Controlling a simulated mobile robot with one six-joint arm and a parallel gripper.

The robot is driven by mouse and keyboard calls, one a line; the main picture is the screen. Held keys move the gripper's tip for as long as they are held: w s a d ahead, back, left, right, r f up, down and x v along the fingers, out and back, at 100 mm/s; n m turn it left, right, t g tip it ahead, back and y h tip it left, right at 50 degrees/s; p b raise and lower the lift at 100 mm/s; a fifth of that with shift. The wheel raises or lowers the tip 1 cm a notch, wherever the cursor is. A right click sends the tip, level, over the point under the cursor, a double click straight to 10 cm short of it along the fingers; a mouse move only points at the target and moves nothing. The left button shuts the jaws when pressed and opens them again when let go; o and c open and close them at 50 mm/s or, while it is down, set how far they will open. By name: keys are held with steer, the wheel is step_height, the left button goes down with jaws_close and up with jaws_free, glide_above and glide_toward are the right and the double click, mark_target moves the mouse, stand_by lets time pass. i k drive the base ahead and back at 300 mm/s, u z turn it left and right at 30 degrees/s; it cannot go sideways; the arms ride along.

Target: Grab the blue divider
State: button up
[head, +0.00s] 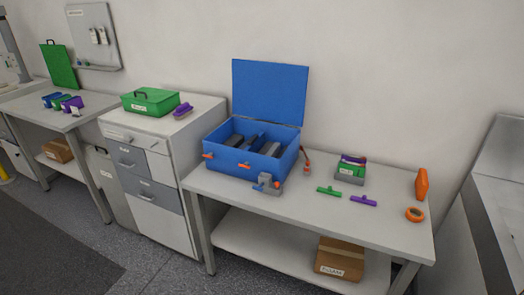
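A large blue box (230,168) stands on the bench with its blue lid (269,92) open and upright. Dark blocks (235,141) sit inside it, and blue upright parts show between them; I cannot tell whether one is a loose divider. A small blue piece (258,187) is at a grey block (266,180) in front of the box; its shape is too small to make out. A green T-shaped piece (328,191) and a purple one (363,201) lie flat on the bench to the right. My gripper is not in view.
The bench (310,212) also holds a stack of coloured pieces (351,168), an orange bottle-like object (421,184) and an orange ring (414,214). A cabinet (160,135) with a green case (150,101) stands left. Grey floor is open at lower left.

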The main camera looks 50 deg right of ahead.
mark_target(254, 143)
steer(key=u, duration=0.1)
steer(key=i, duration=0.9)
steer(key=z, duration=0.05)
